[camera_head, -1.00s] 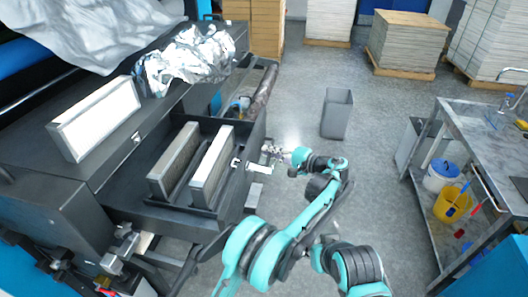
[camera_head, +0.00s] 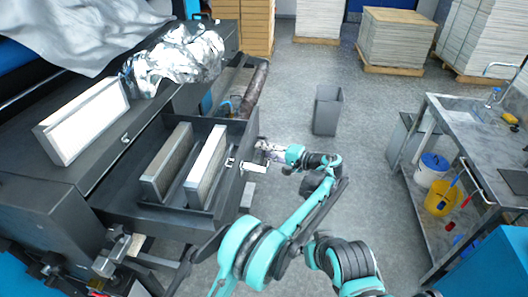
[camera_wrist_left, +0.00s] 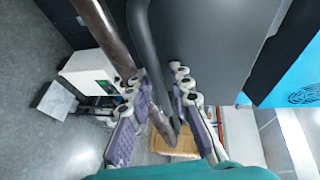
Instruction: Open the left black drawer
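The black drawer (camera_head: 119,194) stands pulled out from the dark machine, left of centre in the head view. My left gripper (camera_head: 264,151) is at the outer side of its front panel (camera_head: 238,172). In the left wrist view a dark curved bar, the drawer handle (camera_wrist_left: 148,55), runs between the two purple-padded fingers of my left gripper (camera_wrist_left: 160,75). The fingers are close around the bar and appear shut on it; the exact contact is hard to see. My right gripper is out of view.
Two framed grey blocks (camera_head: 207,168) stand in the drawer. Another framed block (camera_head: 84,120) and crumpled foil (camera_head: 175,58) lie on the machine. A grey bin (camera_head: 326,110) stands on the floor beyond my gripper. A metal workbench (camera_head: 470,130) is at the right. The floor between is clear.

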